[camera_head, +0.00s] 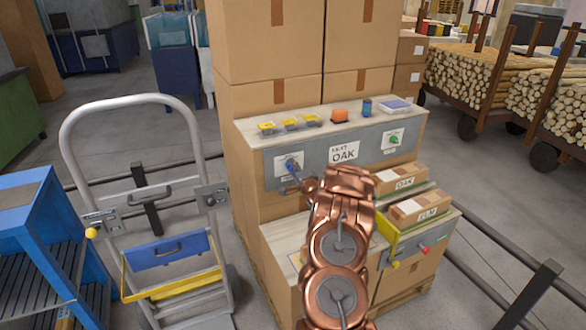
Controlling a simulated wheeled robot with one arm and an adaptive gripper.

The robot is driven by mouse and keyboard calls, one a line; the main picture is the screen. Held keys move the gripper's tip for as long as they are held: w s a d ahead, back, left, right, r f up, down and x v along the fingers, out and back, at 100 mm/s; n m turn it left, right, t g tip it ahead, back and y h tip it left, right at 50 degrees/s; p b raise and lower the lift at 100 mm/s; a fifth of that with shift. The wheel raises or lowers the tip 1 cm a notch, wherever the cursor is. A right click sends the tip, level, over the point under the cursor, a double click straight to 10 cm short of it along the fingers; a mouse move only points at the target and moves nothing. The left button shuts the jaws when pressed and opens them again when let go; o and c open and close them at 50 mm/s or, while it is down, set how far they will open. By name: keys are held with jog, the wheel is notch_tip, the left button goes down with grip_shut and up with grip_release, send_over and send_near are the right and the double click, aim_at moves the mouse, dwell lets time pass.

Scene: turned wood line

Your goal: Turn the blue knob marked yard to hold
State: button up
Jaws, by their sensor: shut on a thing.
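The blue knob (291,165) is on the left part of the grey panel, over a white label whose words are too small to read. My gripper (294,181) is at the knob, at the end of my copper-coloured arm, and is shut on it. The fingers cover part of the knob, so its exact pointing direction is hidden. A green knob (394,140) on a white label sits at the panel's right end. A sign reading NEXT OAK (344,152) is between them.
Boxes marked OAK (404,182) and ELM (424,207) lie right of my arm. Yellow trays (290,124), an orange item (340,115) and a blue can (367,107) stand on the ledge. A hand truck (140,190) stands left. Tall cartons (265,45) rise behind.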

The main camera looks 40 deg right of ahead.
jog(key=shift+m, duration=0.3)
jog(key=o, duration=1.1)
jog(key=shift+o, duration=0.2)
jog(key=v, duration=1.2)
